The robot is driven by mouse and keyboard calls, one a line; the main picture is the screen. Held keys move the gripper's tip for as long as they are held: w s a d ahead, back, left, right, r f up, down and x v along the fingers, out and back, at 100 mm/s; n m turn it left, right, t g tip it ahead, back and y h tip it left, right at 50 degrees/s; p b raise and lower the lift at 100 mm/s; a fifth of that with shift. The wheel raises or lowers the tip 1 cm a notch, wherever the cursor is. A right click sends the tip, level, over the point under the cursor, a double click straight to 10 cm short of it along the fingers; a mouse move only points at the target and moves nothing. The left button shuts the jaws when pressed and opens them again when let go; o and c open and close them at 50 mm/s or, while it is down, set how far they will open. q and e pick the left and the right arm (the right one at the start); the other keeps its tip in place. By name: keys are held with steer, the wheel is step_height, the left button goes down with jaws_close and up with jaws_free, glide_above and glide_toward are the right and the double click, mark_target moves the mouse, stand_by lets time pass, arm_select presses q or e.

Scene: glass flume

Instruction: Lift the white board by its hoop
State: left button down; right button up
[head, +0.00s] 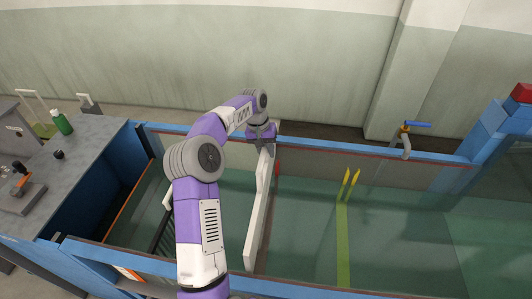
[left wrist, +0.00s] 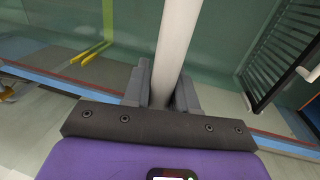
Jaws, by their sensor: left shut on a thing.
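The white board (head: 257,225) stands upright across the flume in the head view, a long pale slab running from the far wall toward the near wall. My left gripper (head: 264,140) is at its far end, by the far blue rail. In the left wrist view the white board (left wrist: 179,40) shows as a pale bar running away between the two grey fingers of my left gripper (left wrist: 162,88), which is shut on it. I cannot make out the hoop apart from the board; the gripper covers that end. My right gripper is not in view.
The flume's blue rails (head: 330,150) border the water on both sides. Two yellow prongs (head: 350,177) stand above a yellow-green stripe right of the board. A dark slatted grille (left wrist: 280,55) lies on the other side. A blue-handled tap (head: 407,138) is on the far rail.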

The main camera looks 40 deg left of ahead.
arm_select(q)
steer(key=shift+r, duration=0.3)
steer(key=shift+r, duration=5.45)
steer(key=shift+f, duration=0.15)
